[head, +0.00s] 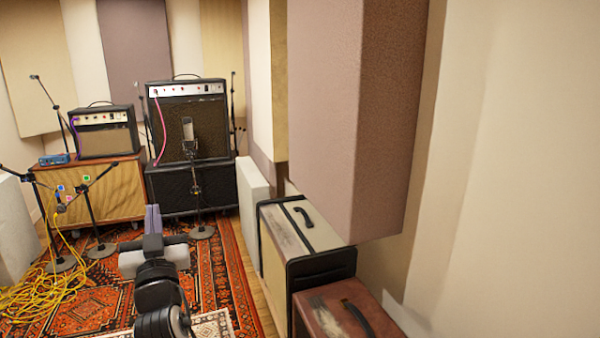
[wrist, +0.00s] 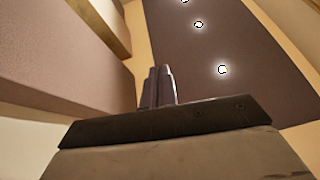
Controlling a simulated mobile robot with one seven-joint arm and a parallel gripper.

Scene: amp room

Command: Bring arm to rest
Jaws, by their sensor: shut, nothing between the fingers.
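My gripper (head: 153,219) shows at the lower left of the head view, at the end of my dark arm, which reaches forward above the patterned rug. Its two fingers are together and nothing is between them. In the wrist view the closed fingers (wrist: 158,87) point up past the dark gripper body, with wall and ceiling panels behind. The gripper appears apart from everything around it.
Guitar amps (head: 187,120) and microphone stands (head: 93,210) stand ahead. Yellow cables (head: 50,285) lie on the rug (head: 245,300) at left. A cream-topped amp (head: 305,228), a brown case (head: 335,308) and a protruding mauve wall panel (head: 350,120) are at right.

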